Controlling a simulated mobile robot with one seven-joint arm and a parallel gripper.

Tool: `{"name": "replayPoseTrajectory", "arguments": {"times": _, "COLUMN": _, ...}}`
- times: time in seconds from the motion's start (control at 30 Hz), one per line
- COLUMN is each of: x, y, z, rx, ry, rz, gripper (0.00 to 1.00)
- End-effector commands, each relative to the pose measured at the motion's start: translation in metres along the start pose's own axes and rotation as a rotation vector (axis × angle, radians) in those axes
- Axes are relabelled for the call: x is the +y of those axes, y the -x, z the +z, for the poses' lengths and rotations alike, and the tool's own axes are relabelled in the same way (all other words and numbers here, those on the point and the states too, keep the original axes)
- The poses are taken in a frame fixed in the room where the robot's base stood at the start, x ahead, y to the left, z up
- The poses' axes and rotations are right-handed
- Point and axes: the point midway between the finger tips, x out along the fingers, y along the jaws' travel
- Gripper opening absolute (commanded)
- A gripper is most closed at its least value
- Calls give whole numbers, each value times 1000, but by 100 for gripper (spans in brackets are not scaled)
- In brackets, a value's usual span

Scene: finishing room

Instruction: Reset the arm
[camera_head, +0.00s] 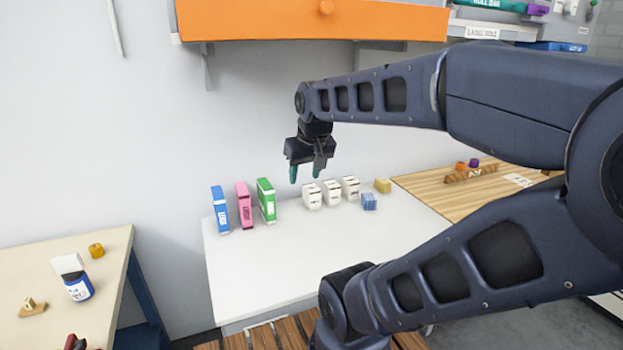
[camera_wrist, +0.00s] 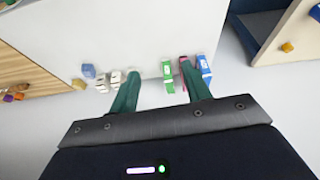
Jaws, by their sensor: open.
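My gripper (camera_head: 305,173) hangs above the back part of the white table (camera_head: 255,275), pointing down. Its two green fingers are apart with nothing between them. It also shows in the wrist view (camera_wrist: 162,92), with the tabletop well below the fingertips. My arm reaches in from the right side of the head view and covers part of the table's right side.
Blue (camera_head: 220,210), pink (camera_head: 244,205) and green (camera_head: 266,200) boxes stand at the table's back left. White cartons (camera_head: 332,193), a blue block (camera_head: 369,202) and a yellow block (camera_head: 383,185) sit further right. An orange cabinet (camera_head: 310,22) hangs above. The table's front is clear.

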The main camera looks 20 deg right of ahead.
Motion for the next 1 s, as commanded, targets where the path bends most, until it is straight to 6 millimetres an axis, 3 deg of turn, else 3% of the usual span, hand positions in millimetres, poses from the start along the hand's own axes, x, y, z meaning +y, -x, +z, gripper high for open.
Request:
{"name": "replayPoseTrajectory", "arguments": {"times": 0.2, "x": 8, "y": -2, "z": 21, "rx": 18, "ry": -49, "rz": 10, "gripper": 48}}
{"name": "replayPoseTrajectory", "arguments": {"times": 1.0, "x": 8, "y": -2, "z": 22, "rx": 19, "ry": -50, "rz": 10, "gripper": 48}}
